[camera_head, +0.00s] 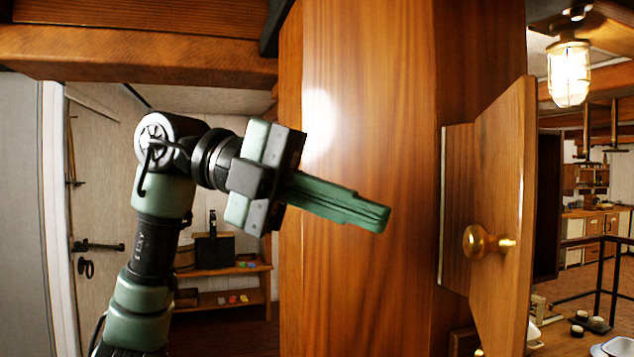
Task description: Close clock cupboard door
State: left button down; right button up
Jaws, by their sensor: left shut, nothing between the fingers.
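The cupboard door (504,180) is a brown wooden panel with a round brass knob (480,242). It stands open, swung out from the tall wooden cabinet side (365,200) and seen at a steep angle. The cupboard's inside and any clock are hidden from this view. My left gripper (385,216) is shut and empty. It points right in front of the plain wood panel, left of the door and its knob. A gap shows between the fingertips and the door. My right gripper is not in view.
A caged lamp (570,75) hangs at the upper right. A black railing (600,265) and several small items stand at the lower right. A low wooden shelf (235,270) is behind my left arm. A wooden beam (130,52) crosses the top left.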

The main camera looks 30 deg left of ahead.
aim_at(464, 232)
pick_arm(q)
jog(key=d+p, duration=0.1)
jog(key=d, duration=0.1)
jog(key=w+d, duration=0.1)
jog(key=d, duration=0.2)
jog(key=shift+w+d+p, duration=0.15)
jog(key=shift+d+p, duration=0.05)
jog(key=shift+p, duration=0.15)
jog(key=shift+d+f, duration=0.1)
jog(key=shift+d, duration=0.05)
jog(key=shift+f, duration=0.1)
jog(key=shift+w+d, duration=0.1)
jog(key=shift+d, duration=0.15)
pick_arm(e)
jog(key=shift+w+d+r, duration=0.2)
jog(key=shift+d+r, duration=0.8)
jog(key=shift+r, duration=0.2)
